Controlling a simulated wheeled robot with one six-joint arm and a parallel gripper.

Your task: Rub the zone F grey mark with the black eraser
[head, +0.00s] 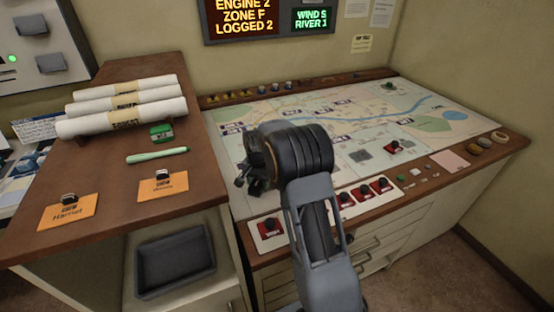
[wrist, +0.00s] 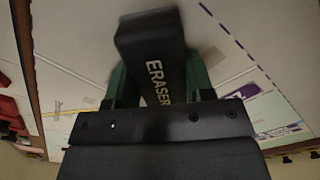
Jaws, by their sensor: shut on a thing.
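My gripper (head: 252,170) is over the left part of the map table (head: 305,180) in the head view. In the wrist view my gripper (wrist: 160,90) is shut on the black eraser (wrist: 152,45), whose side reads "ERASER". The eraser sticks out past the fingers over the pale map surface. I cannot tell whether it touches the map. A screen (head: 241,17) above the table reads "ENGINE 2, ZONE F, LOGGED 2".
Red blocks with black knobs (head: 362,192) line the table's front ledge; another (head: 394,147) stands on the map. The wooden desk at left holds rolled papers (head: 122,122), a green marker (head: 157,155) and orange cards (head: 68,212). A dark tray (head: 175,262) sits below.

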